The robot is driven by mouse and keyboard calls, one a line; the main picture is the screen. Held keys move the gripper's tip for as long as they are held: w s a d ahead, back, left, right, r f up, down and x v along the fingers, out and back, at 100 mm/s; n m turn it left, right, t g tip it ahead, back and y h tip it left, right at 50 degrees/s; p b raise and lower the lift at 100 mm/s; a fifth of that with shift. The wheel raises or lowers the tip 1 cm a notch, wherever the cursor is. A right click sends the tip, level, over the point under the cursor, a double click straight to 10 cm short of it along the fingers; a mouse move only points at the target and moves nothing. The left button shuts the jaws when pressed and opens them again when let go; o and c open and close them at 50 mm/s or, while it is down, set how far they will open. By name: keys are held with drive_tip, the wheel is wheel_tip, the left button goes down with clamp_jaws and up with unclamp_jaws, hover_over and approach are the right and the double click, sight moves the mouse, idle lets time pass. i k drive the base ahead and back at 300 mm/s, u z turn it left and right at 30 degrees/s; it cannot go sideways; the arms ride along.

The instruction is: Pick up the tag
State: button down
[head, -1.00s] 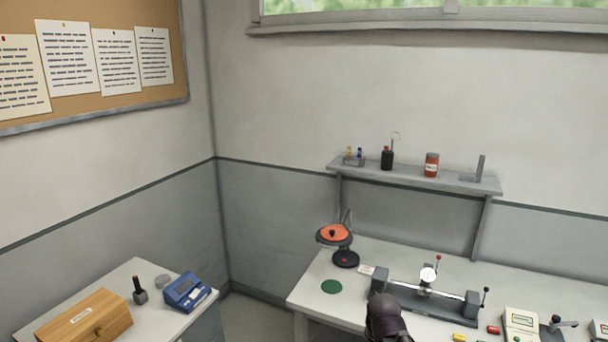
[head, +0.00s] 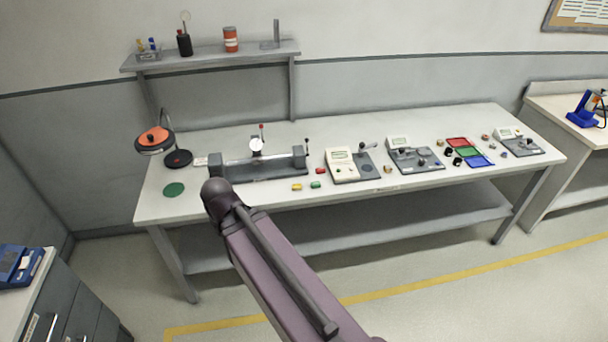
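A small pale card (head: 200,161) lies flat on the white workbench (head: 330,196), between the black round base of the orange-topped stand and the grey dial-gauge fixture. It may be the tag, but it is too small to be sure. My arm rises from the bottom of the head view, and its dark rounded joint overlaps the bench's front edge. My gripper is not in view, so I cannot see whether it holds anything.
The dial-gauge fixture (head: 256,167) stands right of the card, and the orange-topped stand (head: 155,140) stands left. A green disc (head: 174,189) lies in front. Meters and coloured trays (head: 467,152) fill the bench's right. A drawer cabinet (head: 62,305) stands at lower left.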

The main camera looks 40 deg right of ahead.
sight(314, 184)
drive_tip(key=z, duration=0.15)
drive_tip(key=k, duration=0.6)
drive_tip(key=z, duration=0.55)
drive_tip(key=k, duration=0.7)
drive_tip(key=z, duration=0.7)
drive_tip(key=i, duration=2.15)
drive_tip(key=u, duration=0.85)
drive_tip(key=i, duration=0.6)
drive_tip(key=u, duration=0.25)
